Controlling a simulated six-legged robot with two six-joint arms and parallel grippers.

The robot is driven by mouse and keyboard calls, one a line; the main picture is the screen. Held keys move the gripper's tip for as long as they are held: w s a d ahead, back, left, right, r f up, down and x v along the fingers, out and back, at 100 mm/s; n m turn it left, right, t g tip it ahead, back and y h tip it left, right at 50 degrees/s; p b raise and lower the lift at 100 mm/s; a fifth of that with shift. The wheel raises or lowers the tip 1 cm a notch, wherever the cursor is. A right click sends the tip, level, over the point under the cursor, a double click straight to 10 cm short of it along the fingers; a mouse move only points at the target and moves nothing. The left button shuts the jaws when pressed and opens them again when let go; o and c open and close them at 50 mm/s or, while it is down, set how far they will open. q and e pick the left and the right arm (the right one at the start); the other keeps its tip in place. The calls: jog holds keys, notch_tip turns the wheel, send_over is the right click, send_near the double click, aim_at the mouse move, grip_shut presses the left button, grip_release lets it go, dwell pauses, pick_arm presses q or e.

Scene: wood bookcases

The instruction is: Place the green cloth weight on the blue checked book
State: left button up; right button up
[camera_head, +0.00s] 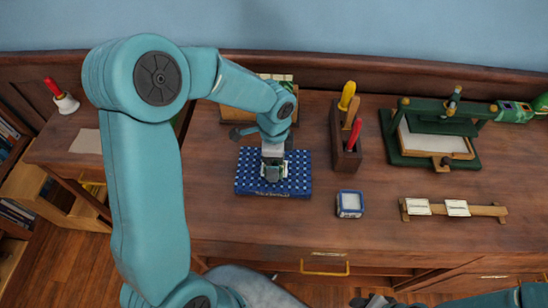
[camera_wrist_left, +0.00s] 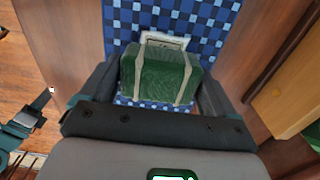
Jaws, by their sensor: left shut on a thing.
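The blue checked book (camera_head: 300,176) lies flat on the wooden desk top, and its checks fill the top of the left wrist view (camera_wrist_left: 205,22). My left gripper (camera_head: 272,172) is above the middle of the book, pointing down. It is shut on the green cloth weight (camera_wrist_left: 158,76), a dark green block with pale straps, with one finger at each side. The weight is over the book's cover, beside a pale label (camera_wrist_left: 163,40). I cannot tell whether it touches the cover. My right gripper (camera_head: 374,301) is partly cut off at the bottom edge of the head view.
A wooden tool holder (camera_head: 345,160) with coloured handles stands right of the book. A small blue-and-white box (camera_head: 349,204) sits in front of it. A green press (camera_head: 432,140) and a label rack (camera_head: 455,209) are farther right. A red-handled bell (camera_head: 64,98) stands far left.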

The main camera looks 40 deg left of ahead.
pick_arm(q)
jog(key=shift+r, duration=0.1)
jog(key=o, duration=1.2)
jog(key=shift+f, duration=0.2)
jog(key=shift+r, duration=0.1)
jog(key=shift+r, duration=0.3)
notch_tip(320, 180, up, 12)
jog(key=shift+f+p, duration=0.2)
jog(key=shift+p, duration=0.1)
